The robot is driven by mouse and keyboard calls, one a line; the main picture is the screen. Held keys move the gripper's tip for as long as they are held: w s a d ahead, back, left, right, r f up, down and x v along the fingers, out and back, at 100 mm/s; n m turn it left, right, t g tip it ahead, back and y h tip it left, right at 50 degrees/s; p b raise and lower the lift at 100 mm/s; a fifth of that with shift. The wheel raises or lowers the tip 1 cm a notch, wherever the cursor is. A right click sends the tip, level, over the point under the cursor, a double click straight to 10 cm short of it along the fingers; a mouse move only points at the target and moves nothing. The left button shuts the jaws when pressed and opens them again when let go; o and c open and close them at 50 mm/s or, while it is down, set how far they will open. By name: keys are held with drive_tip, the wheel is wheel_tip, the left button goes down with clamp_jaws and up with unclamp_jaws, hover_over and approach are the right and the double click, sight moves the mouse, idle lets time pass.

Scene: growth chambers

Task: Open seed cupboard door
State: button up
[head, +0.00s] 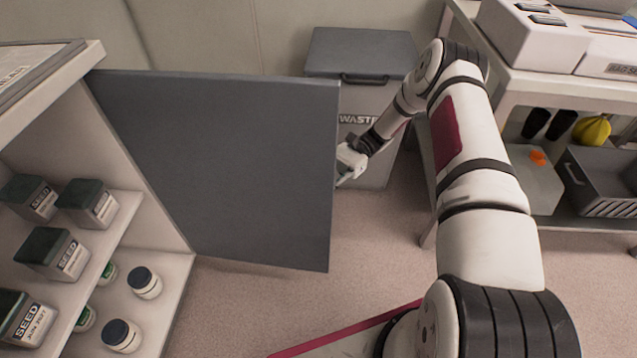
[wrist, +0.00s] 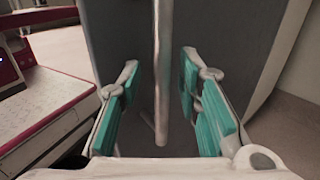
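The seed cupboard door (head: 220,165) is a dark grey panel. It stands swung wide open from the seed cupboard (head: 140,190), whose shelves show at the left of the head view. My gripper (head: 350,165) is at the door's free edge, partly hidden behind it. In the wrist view my gripper (wrist: 162,100) has its two teal-padded fingers apart. A pale upright bar, seemingly the door handle (wrist: 162,70), stands between them, with a visible gap on each side. The grey door face (wrist: 225,40) is behind the bar.
Seed tins (head: 55,252) and white jars (head: 145,282) stand on the cupboard shelves. A grey waste bin (head: 375,100) is behind my gripper. A bench (head: 530,85) with a grey crate (head: 600,185) below it is at the right. Floor (head: 260,300) below the door is clear.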

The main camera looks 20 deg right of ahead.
drive_tip(key=v, duration=1.2)
idle(0.3)
idle(0.5)
